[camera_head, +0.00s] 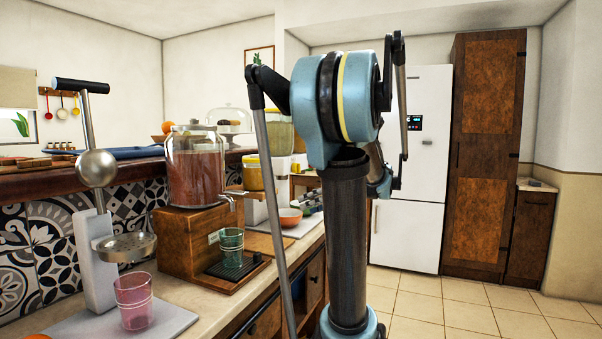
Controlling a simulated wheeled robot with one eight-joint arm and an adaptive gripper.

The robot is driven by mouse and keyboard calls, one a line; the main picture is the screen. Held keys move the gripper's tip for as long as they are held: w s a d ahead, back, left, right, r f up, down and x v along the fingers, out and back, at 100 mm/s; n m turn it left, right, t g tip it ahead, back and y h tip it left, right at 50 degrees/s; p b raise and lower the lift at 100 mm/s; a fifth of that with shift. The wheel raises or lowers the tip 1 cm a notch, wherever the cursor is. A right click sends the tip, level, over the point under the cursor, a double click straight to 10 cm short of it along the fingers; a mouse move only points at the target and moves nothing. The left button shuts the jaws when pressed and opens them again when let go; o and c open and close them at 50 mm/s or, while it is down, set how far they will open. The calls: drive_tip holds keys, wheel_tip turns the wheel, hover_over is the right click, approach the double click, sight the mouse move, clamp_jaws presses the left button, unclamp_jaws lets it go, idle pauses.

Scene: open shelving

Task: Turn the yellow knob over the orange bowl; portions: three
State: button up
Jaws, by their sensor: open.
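The orange bowl (290,217) stands on the counter behind the wooden drink stand, left of my arm. My arm rises in the middle of the picture, to the right of the bowl and dispenser. The bowl's inside is too small to read.
A glass jar of reddish drink (196,165) stands on a wooden stand (187,242) with a green glass (230,244). A lever press (97,270) with a pink glass (134,301) is at the near left. A white fridge (425,160) stands behind; tiled floor is clear at the right.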

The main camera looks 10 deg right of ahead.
sight(297, 168)
drive_tip(key=w+d+r+n+t+y, duration=0.2)
drive_tip(key=w+d+r, duration=0.25)
drive_tip(key=d, duration=0.25)
drive_tip(key=w+d+r+n+t+y, duration=0.1)
drive_tip(key=w+d+r+n+t, duration=0.15)
drive_tip(key=d+r, duration=0.35)
drive_tip(key=x, duration=1.6)
drive_tip(key=shift+w+a+f+m, duration=0.2)
drive_tip(key=shift+a+f+m, duration=0.15)
drive_tip(key=shift+f, duration=0.1)
drive_tip(key=shift+g, duration=0.25)
drive_tip(key=c, duration=1.1)
